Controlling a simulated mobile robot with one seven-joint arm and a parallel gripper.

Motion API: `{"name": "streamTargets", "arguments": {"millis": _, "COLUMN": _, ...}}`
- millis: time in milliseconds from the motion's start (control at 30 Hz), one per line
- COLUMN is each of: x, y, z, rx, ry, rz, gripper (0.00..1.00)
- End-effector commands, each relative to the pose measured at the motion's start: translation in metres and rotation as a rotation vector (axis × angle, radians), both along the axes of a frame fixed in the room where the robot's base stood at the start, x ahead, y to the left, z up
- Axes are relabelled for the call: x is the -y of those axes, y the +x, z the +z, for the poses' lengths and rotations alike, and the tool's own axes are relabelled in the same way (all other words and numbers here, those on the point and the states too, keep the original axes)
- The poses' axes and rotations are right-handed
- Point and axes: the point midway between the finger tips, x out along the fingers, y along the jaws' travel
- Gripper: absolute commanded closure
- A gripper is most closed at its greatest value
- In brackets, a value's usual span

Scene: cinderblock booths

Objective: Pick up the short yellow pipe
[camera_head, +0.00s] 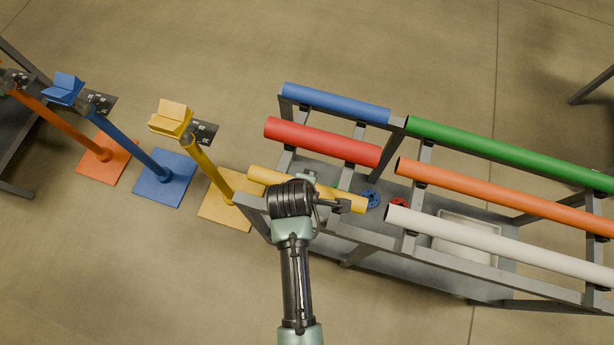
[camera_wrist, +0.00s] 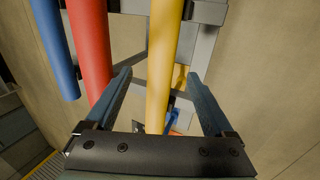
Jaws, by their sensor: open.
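The short yellow pipe (camera_head: 347,201) lies on the near left part of the grey rack, partly hidden by my wrist in the head view. In the wrist view the yellow pipe (camera_wrist: 162,65) runs lengthwise between the two open fingers. My gripper (camera_head: 332,203) is over the pipe in the head view. In the wrist view my gripper (camera_wrist: 158,90) is open, one finger on each side of the pipe, with visible gaps. The picture does not show how far the fingertips are above or around the pipe.
The short red pipe (camera_head: 322,141) and short blue pipe (camera_head: 335,103) lie behind it on the rack (camera_head: 377,252). Long green (camera_head: 510,153), orange (camera_head: 500,195) and white (camera_head: 500,244) pipes lie to the right. Yellow (camera_head: 211,168), blue (camera_head: 127,141) and orange (camera_head: 64,123) stands are left.

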Motion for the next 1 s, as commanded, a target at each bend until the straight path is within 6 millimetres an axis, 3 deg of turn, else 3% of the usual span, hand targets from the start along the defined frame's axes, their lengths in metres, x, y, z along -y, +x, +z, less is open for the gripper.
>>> {"name": "streamTargets", "arguments": {"millis": 400, "x": 0.005, "y": 0.014, "z": -0.041, "rx": -0.001, "ry": 0.0, "rz": -0.001, "gripper": 0.12}}
{"name": "streamTargets", "arguments": {"millis": 767, "x": 0.006, "y": 0.016, "z": -0.047, "rx": 0.0, "ry": 0.0, "rz": -0.001, "gripper": 0.12}}
{"name": "streamTargets", "arguments": {"millis": 1000, "x": 0.006, "y": 0.016, "z": -0.047, "rx": 0.0, "ry": 0.0, "rz": -0.001, "gripper": 0.54}}
